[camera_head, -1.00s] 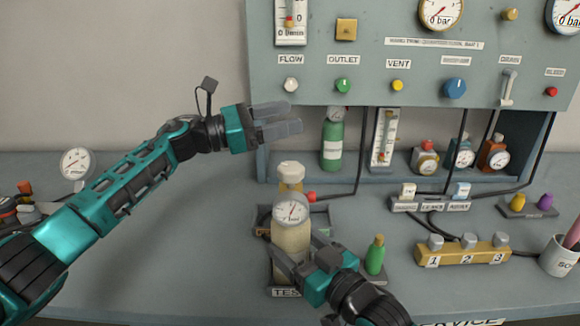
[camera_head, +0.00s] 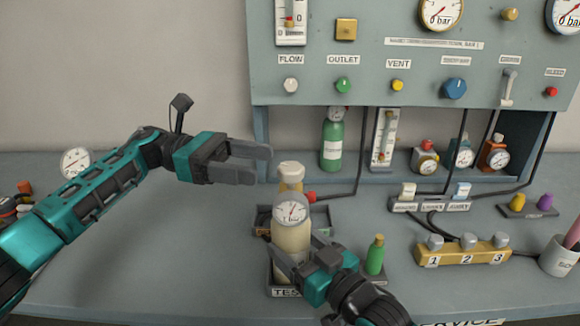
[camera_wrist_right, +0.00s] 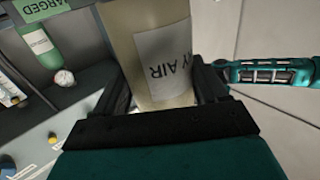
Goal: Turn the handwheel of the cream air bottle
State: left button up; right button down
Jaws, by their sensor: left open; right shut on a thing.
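The cream air bottle (camera_head: 290,236) stands upright in a dark tray near the front middle of the bench. A round gauge (camera_head: 291,211) is on its front, and a cream-white handwheel (camera_head: 291,169) appears at the top. My right gripper (camera_head: 292,262) is shut on the bottle's lower body from the right. In the right wrist view the bottle (camera_wrist_right: 158,50), with its label, sits between the fingers. My left gripper (camera_head: 262,163) is open and empty, just left of the handwheel and apart from it. The bottle's far side is hidden.
A grey panel (camera_head: 420,70) with knobs and gauges stands behind. A green bottle (camera_head: 332,145) is on the shelf, and a small green bottle (camera_head: 375,255) stands close right of my right gripper. A gold block (camera_head: 463,252) sits further right. The bench's left middle is clear.

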aim_at(290, 166)
pick_arm(q)
jog(key=x, duration=0.7)
jog(key=c, duration=1)
jog(key=shift+f+n+t, duration=0.1)
jog(key=shift+n+t, duration=0.3)
jog(key=shift+t, duration=0.2)
